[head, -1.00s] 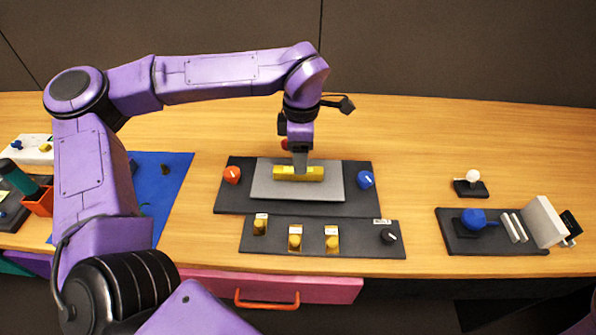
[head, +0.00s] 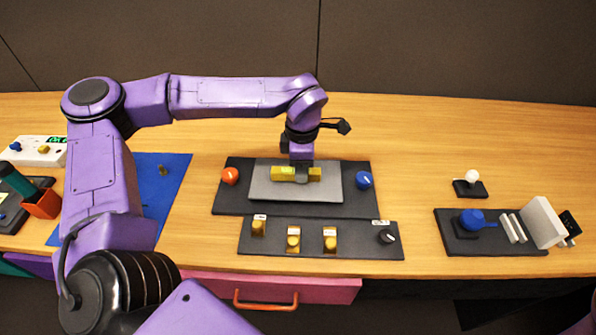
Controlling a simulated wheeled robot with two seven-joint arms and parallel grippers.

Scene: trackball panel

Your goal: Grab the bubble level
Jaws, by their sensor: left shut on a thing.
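The bubble level is a short yellow bar (head: 314,174) on the grey plate (head: 262,191) of the black panel in the middle of the table. My left gripper (head: 301,175) points down from above and is shut on the middle of the bar. The fingers cover the bar's centre. I cannot tell whether the bar is touching the plate or slightly above it. My right gripper is not in view.
A red knob (head: 230,176) and a blue knob (head: 363,180) flank the plate. A panel with yellow switches (head: 293,241) lies in front. A small joystick (head: 472,176) and a black panel with a blue part (head: 471,219) stand at right. Table behind is clear.

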